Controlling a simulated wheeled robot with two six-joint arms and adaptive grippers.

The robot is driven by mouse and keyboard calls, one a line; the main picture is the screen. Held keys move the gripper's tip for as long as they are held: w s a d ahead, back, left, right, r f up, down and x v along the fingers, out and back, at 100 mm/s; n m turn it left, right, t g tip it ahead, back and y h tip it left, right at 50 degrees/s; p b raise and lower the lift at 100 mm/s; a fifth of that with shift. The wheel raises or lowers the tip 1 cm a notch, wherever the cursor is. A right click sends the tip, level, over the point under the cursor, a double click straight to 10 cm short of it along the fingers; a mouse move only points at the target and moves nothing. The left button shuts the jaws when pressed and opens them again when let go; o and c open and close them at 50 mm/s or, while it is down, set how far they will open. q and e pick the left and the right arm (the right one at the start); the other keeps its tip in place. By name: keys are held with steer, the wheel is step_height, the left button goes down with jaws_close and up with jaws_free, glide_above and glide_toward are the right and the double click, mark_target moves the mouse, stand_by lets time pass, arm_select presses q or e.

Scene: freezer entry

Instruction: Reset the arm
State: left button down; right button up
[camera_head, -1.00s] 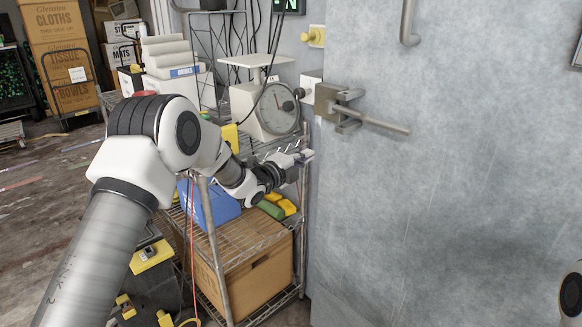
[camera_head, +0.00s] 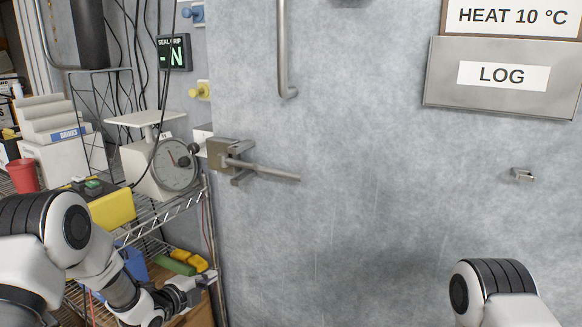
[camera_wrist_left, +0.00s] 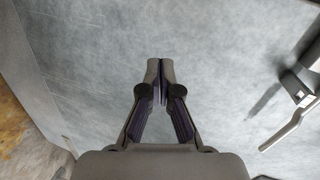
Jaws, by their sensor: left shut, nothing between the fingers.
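My left arm comes in at the lower left of the head view. Its gripper (camera_head: 208,279) is low, in front of the wire shelf and close to the left edge of the grey freezer door (camera_head: 380,200). In the left wrist view the gripper (camera_wrist_left: 159,68) is shut and empty, with its fingertips together against the grey surface behind. The door's lever handle (camera_head: 262,170) is above and to the right of the gripper; it also shows at the right of the left wrist view (camera_wrist_left: 292,128). Part of my right arm shows at the lower right; its gripper is out of view.
The wire shelf (camera_head: 158,218) holds a dial scale (camera_head: 172,165), a yellow box (camera_head: 112,208) and a red cup (camera_head: 22,176). Green and yellow items (camera_head: 180,262) lie lower down. A vertical pull bar (camera_head: 284,50) and a LOG box (camera_head: 503,75) are on the door.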

arm_select(q)
steer(key=s+d+f+n+g+y+p, duration=0.15)
steer(key=s+f+n+g, duration=0.25)
steer(key=s+f, duration=0.75)
steer(key=s+f+n+g+y+p, duration=0.15)
steer(key=s+f+n+g, duration=0.25)
steer(key=s+f, duration=0.7)
steer(key=s+a+r+n+g+y, duration=0.1)
steer(key=s+n+g, duration=0.2)
steer(key=s+n, duration=0.4)
steer(key=s+a+r+n+g+y, duration=0.1)
steer(key=s+n, duration=0.5)
steer(key=s, duration=1)
steer(key=shift+a+r+n+g+y, duration=0.3)
steer(key=shift+a+r+n+g, duration=0.15)
steer(key=shift+g, duration=0.45)
steer(key=shift+w, duration=0.1)
